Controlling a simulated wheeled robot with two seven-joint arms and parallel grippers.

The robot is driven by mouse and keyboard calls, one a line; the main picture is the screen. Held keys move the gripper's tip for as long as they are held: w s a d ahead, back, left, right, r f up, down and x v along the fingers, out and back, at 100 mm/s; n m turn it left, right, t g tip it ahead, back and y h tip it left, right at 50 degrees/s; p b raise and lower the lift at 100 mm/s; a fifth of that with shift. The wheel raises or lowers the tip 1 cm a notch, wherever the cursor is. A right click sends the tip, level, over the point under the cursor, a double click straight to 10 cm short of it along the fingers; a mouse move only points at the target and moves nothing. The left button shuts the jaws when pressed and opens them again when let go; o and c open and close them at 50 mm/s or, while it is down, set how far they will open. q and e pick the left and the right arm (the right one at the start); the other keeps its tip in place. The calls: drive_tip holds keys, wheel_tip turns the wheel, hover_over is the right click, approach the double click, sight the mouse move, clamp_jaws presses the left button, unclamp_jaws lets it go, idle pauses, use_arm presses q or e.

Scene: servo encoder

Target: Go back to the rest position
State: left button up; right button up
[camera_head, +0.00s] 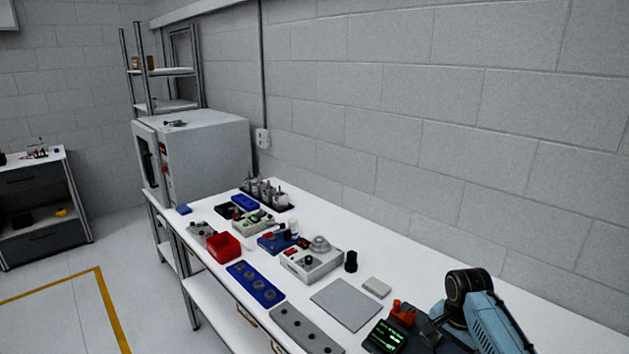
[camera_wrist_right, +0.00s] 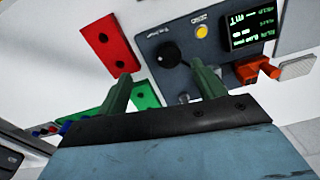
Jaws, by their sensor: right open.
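My right arm (camera_head: 490,320) comes into the head view at the lower right, beside a dark device (camera_head: 385,337) with a lit green readout. Its gripper jaws are hidden or out of frame there. In the right wrist view my right gripper (camera_wrist_right: 163,74) is open, with two green fingers apart and nothing between them. Past the fingers is the device's panel (camera_wrist_right: 225,60), with a black knob (camera_wrist_right: 168,54), a yellow button (camera_wrist_right: 201,31) and the readout screen (camera_wrist_right: 252,27). I cannot tell whether the fingers touch anything. My left gripper is not in view.
An orange-red part (camera_wrist_right: 257,70) sits by the device. Red (camera_wrist_right: 105,42) and green (camera_wrist_right: 146,96) plates lie near the fingers. The white bench (camera_head: 340,262) holds a grey mat (camera_head: 346,304), a blue tray (camera_head: 255,284), a red bin (camera_head: 224,248) and instruments. A block wall (camera_head: 450,130) runs behind.

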drive_tip(key=s+a+f+n+t, duration=0.1)
drive_tip(key=s+a+f+n, duration=0.25)
drive_tip(key=s, duration=0.45)
drive_tip(key=s+a+f+n+t, duration=0.15)
drive_tip(key=s+a+n, duration=0.25)
drive_tip(key=s, duration=0.4)
drive_tip(key=s+a+r+n, duration=0.2)
drive_tip(key=s+r+n, duration=0.1)
drive_tip(key=s, duration=0.5)
drive_tip(key=s+a+r+n, duration=0.1)
drive_tip(key=s+r+n, duration=0.25)
drive_tip(key=s, duration=0.45)
wheel_tip(320, 180, down, 36)
drive_tip(key=s+r+b, duration=0.1)
drive_tip(key=s+b, duration=0.1)
drive_tip(key=b, duration=0.8)
drive_tip(key=s+d+f+g+b, duration=0.1)
drive_tip(key=s+f+b, duration=0.2)
drive_tip(key=s+f, duration=0.5)
drive_tip(key=s+d+f+g+b, duration=0.1)
drive_tip(key=s+f+b, duration=0.3)
drive_tip(key=s+f, duration=0.4)
wheel_tip(320, 180, down, 6)
drive_tip(key=shift+d+r+b, duration=0.1)
drive_tip(key=shift+d+b, duration=0.2)
drive_tip(key=shift+d, duration=0.1)
drive_tip(key=shift+s, duration=0.1)
